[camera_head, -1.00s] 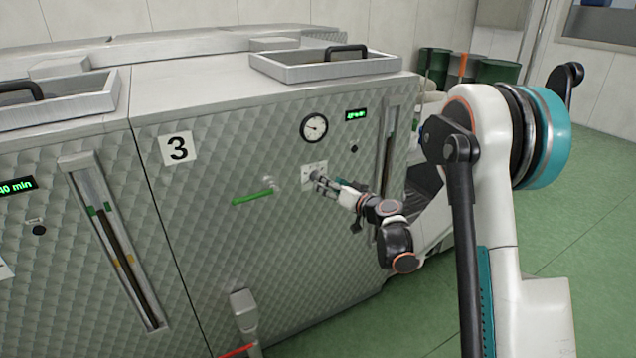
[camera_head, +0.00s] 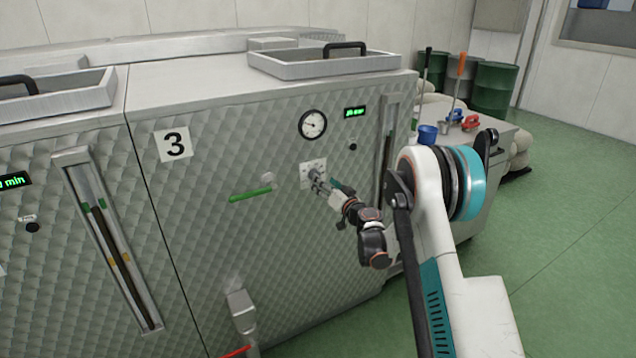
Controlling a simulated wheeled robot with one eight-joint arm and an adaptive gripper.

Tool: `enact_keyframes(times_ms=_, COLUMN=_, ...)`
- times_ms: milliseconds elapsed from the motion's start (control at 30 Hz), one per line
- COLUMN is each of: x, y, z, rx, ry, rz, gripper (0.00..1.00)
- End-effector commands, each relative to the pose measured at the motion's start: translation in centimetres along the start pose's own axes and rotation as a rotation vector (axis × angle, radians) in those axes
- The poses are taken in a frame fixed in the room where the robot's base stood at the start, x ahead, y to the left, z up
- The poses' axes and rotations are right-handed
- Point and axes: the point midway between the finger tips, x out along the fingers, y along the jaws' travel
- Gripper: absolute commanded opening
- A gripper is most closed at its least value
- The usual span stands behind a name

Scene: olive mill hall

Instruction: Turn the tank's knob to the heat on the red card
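The knob's setting and the dial marks are too small to read. I see no red card in view.
A green-handled lever (camera_head: 250,195) sticks out left of the dial. A green display (camera_head: 355,112) is right of the gauge. A cart (camera_head: 480,170) with a blue cup (camera_head: 428,134) and red items stands behind my arm. Green floor (camera_head: 570,250) is open at right.

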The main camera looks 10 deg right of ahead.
Motion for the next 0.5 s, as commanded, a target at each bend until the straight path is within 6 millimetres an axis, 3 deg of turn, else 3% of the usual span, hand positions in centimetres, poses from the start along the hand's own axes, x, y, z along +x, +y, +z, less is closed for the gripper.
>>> enact_keyframes(times_ms=200, x=3.5, y=0.1, z=0.2, rx=0.000, ry=0.000, rz=0.000, gripper=0.54)
enact_keyframes(times_ms=500, x=5.1, y=0.0, z=0.0, rx=0.000, ry=0.000, rz=0.000, gripper=0.54)
